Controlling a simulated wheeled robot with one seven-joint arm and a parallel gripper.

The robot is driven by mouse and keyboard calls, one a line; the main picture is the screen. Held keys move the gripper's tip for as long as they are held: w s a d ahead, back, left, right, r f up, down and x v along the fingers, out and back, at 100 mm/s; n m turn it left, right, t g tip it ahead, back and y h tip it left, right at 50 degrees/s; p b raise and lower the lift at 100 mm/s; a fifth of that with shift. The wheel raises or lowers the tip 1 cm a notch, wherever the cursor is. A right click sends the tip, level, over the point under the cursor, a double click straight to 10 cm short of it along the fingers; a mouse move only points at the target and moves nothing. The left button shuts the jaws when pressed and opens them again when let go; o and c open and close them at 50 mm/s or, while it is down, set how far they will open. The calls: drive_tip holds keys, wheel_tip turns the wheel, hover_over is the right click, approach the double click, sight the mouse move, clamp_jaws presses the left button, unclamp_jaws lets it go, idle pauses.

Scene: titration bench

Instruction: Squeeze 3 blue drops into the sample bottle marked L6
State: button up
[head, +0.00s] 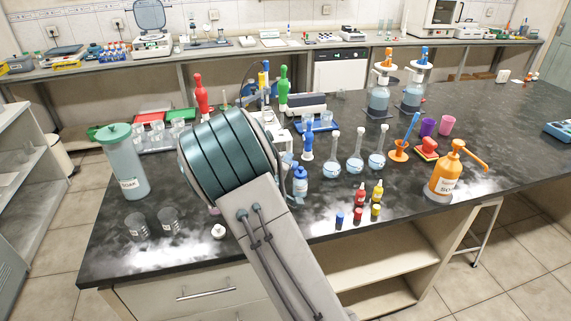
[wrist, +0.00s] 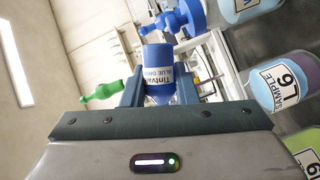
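In the wrist view, my gripper (wrist: 159,88) is shut on a small blue dropper bottle (wrist: 158,66), labelled Tint and BLUE, held between its two fingers. The label reads upside down there. The bottle's pale tapered end is partly hidden near my gripper's palm. The sample bottle marked L6 (wrist: 282,82) is at the right edge of the wrist view, lying sideways in that picture, with a white label and bluish-purple contents. It is apart from the held bottle. No drop shows. In the head view my arm hides my gripper and the L6 bottle.
A blue-capped bottle (wrist: 236,10) and another labelled bottle (wrist: 305,150) flank L6. In the head view, a blue-topped bottle (head: 300,181), flasks (head: 355,164), a red dropper bottle (head: 360,194), a yellow one (head: 377,190) and loose caps (head: 340,217) stand right of my arm.

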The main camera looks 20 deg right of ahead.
drive_tip(key=n, duration=0.2)
drive_tip(key=n+t+h, duration=0.1)
drive_tip(key=shift+w+a+n, duration=0.1)
drive_tip(key=shift+a+n, duration=0.2)
drive_tip(key=shift+n, duration=0.1)
drive_tip(key=n+t, duration=0.1)
drive_tip(key=n, duration=0.2)
drive_tip(key=shift+a+h+p, duration=0.15)
drive_tip(key=shift+h+p, duration=0.15)
drive_tip(key=shift+h, duration=0.1)
drive_tip(key=n+t, duration=0.1)
drive_tip(key=n, duration=0.1)
drive_tip(key=n+t, duration=0.1)
drive_tip(key=n, duration=0.2)
drive_tip(key=n+t+y+p, duration=0.1)
drive_tip(key=n, duration=0.2)
drive_tip(key=shift+w+a+r, duration=0.1)
drive_tip(key=shift+a+r, duration=0.1)
drive_tip(key=shift+a, duration=0.15)
drive_tip(key=shift+f, duration=0.15)
idle(0.5)
idle(1.0)
